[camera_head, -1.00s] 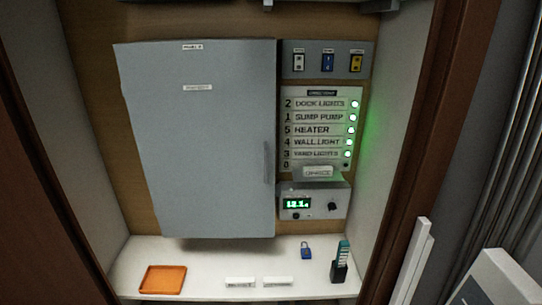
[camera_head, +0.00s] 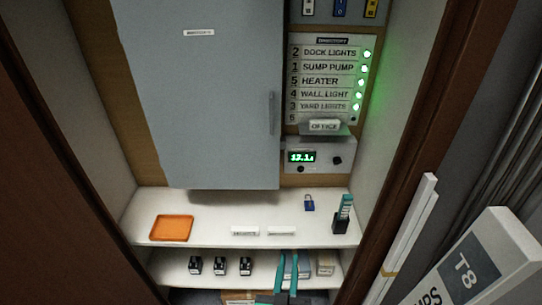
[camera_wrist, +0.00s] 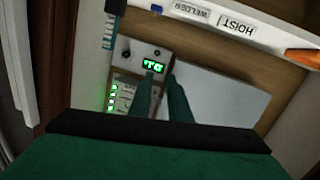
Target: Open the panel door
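The grey panel door (camera_head: 205,105) is shut on the cabinet's back wall. Its vertical handle (camera_head: 271,113) is near the door's right edge. My gripper (camera_head: 288,258) is low in the head view, in front of the lower shelf, below the door and its handle. Its two teal fingers stand apart with nothing between them. In the wrist view, which is upside down, the fingers (camera_wrist: 163,78) point toward the wall; the grey door (camera_wrist: 225,95) lies to their right and the display box (camera_wrist: 150,62) is beyond the tips.
The upper shelf (camera_head: 200,205) holds an orange tray (camera_head: 172,228), a blue padlock (camera_head: 309,203), white labels and a dark holder (camera_head: 341,222) with teal pieces. Several small dark blocks (camera_head: 219,266) stand on the lower shelf. A lit directory panel (camera_head: 323,80) is right of the door.

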